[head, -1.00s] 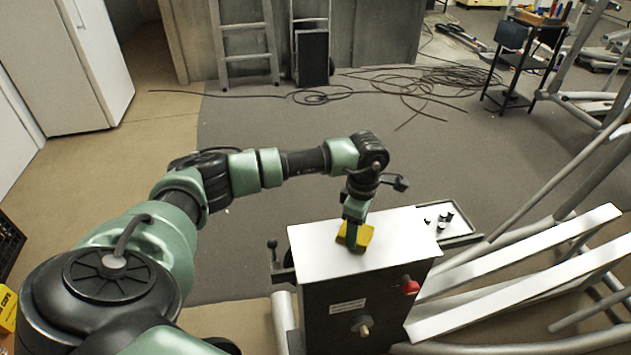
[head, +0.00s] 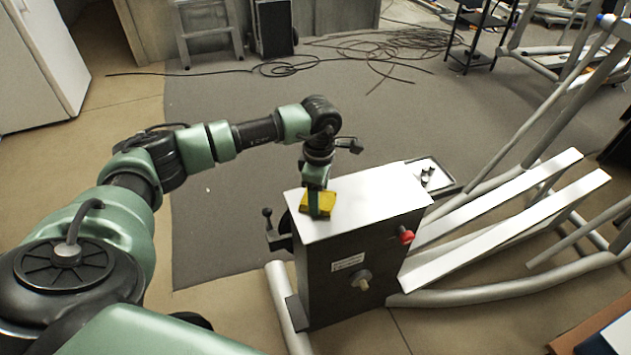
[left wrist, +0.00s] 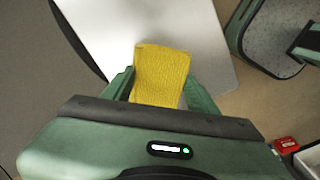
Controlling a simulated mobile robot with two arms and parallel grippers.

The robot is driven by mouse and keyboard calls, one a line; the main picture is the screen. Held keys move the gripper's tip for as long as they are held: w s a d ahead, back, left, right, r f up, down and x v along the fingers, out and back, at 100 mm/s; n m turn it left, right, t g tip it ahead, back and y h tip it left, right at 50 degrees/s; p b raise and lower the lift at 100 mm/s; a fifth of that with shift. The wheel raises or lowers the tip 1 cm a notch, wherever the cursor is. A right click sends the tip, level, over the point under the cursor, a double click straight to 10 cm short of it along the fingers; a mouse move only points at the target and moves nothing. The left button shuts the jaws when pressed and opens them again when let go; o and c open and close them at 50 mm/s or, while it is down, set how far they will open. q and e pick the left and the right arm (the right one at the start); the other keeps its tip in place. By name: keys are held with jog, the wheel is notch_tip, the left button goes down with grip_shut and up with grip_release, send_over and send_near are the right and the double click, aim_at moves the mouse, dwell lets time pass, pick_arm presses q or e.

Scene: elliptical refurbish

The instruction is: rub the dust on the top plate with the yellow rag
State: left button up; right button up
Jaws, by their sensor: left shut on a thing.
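The top plate (head: 372,205) is a pale, flat sheet on a dark box in the head view. It also shows in the left wrist view (left wrist: 140,25). My left gripper (head: 318,208) points down over the plate's left part. It is shut on the yellow rag (head: 325,198), which shows between the fingers in the left wrist view (left wrist: 161,76). The rag is at the plate's surface; I cannot tell how firmly it touches. No dust can be made out on the visible part of the plate. My right gripper is not in view.
A small tray (head: 447,178) with dark knobs adjoins the plate's far right. A red knob (head: 405,236) and a metal knob (head: 361,280) stick out of the box's front. White rails (head: 500,205) and tubes stand at the right. Cables (head: 385,50) lie on the floor behind.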

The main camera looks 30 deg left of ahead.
pick_arm(q)
notch_tip(320, 180, up, 3)
jog(key=shift+f+p, duration=0.1)
jog(key=shift+p, duration=0.4)
jog(key=shift+w+d+r+p, duration=0.1)
jog(key=shift+w+r+p, duration=0.1)
jog(key=shift+r+p, duration=1.15)
jog(key=shift+r, duration=1.35)
